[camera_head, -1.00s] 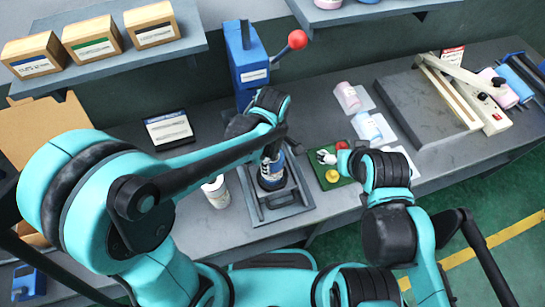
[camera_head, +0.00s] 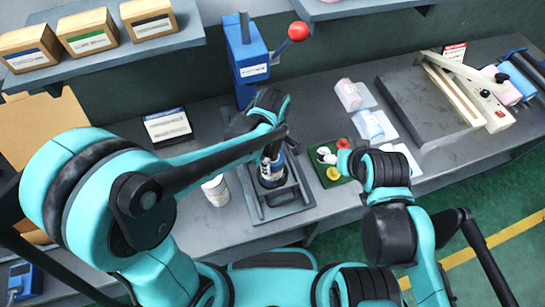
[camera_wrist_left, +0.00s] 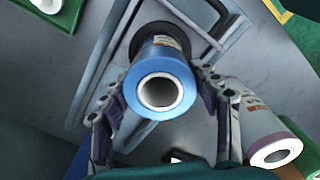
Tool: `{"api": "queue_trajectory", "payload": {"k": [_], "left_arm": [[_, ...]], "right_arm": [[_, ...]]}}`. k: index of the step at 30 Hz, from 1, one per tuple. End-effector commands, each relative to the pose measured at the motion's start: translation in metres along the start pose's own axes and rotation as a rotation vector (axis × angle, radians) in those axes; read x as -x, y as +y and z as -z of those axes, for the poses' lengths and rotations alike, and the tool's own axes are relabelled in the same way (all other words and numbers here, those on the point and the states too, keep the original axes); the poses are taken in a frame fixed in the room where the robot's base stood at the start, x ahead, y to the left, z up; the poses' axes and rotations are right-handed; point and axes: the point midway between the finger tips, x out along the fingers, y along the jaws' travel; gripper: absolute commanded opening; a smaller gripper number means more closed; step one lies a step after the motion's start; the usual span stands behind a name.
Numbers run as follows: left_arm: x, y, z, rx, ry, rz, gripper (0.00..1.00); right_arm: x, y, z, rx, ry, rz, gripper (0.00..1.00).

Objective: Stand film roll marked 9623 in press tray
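A film roll (camera_head: 270,173) with a blue end stands upright in the grey press tray (camera_head: 290,206) on the bench. In the left wrist view I look down on its blue end and white core (camera_wrist_left: 160,93); a label shows on its side, but no number is legible. My left gripper (camera_head: 272,150) is over the roll, with a finger on each side of it in the wrist view (camera_wrist_left: 158,88). I cannot tell whether the fingers press on it. My right gripper is hidden or unclear at the end of its arm near the green tray.
The green tray (camera_head: 331,183) holds red, yellow and white pieces. A pink roll (camera_head: 348,95) and a blue-ended roll (camera_head: 369,125) lie on white sheets behind. A blue press (camera_head: 246,62) with a red-knobbed lever stands behind.

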Motion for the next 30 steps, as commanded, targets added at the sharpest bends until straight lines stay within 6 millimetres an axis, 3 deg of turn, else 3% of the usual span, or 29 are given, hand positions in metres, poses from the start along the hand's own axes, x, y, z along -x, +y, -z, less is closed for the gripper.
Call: {"api": "queue_trajectory", "payload": {"k": [1, 2, 14, 17, 30], "left_arm": [[0.000, 0.000, 0.000, 0.000, 0.000, 0.000, 0.76], [0.000, 0.000, 0.000, 0.000, 0.000, 0.000, 0.84], [0.005, 0.000, 0.000, 0.000, 0.000, 0.000, 0.85], [0.017, 0.000, 0.000, 0.000, 0.000, 0.000, 0.85], [0.104, 0.000, 0.000, 0.000, 0.000, 0.000, 0.85]], "right_arm": [[0.000, 0.000, 0.000, 0.000, 0.000, 0.000, 0.82], [0.000, 0.000, 0.000, 0.000, 0.000, 0.000, 0.82], [0.000, 0.000, 0.000, 0.000, 0.000, 0.000, 0.82], [0.000, 0.000, 0.000, 0.000, 0.000, 0.000, 0.82], [0.000, 0.000, 0.000, 0.000, 0.000, 0.000, 0.82]]}}
